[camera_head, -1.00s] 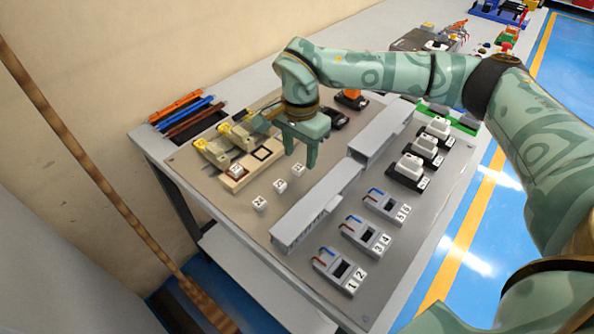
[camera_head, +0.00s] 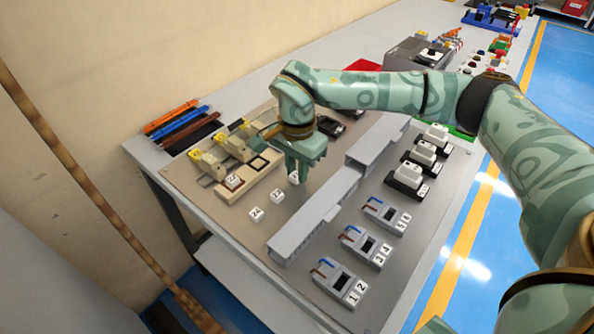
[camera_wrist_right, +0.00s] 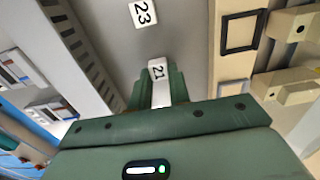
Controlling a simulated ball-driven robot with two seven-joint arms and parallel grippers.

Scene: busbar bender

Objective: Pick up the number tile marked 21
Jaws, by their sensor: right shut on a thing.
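The white tile marked 21 (camera_wrist_right: 158,71) sits between the green fingers of my right gripper (camera_wrist_right: 162,90) in the right wrist view. The gripper is shut on it, and its number faces the camera. In the head view the right gripper (camera_head: 298,174) reaches down at the row of loose tiles, and the held tile (camera_head: 293,178) shows partly beside a finger. I cannot tell whether it still touches the panel. The tile marked 23 (camera_wrist_right: 143,13) lies apart from the gripper; it also shows in the head view (camera_head: 277,196). My left gripper is not in view.
Another loose tile (camera_head: 256,214) lies nearer the front. A beige holder (camera_head: 262,177) with a tile on it stands left of the gripper. A grey slotted duct (camera_head: 312,222) runs along the right. Terminal blocks (camera_head: 335,282) stand beyond it.

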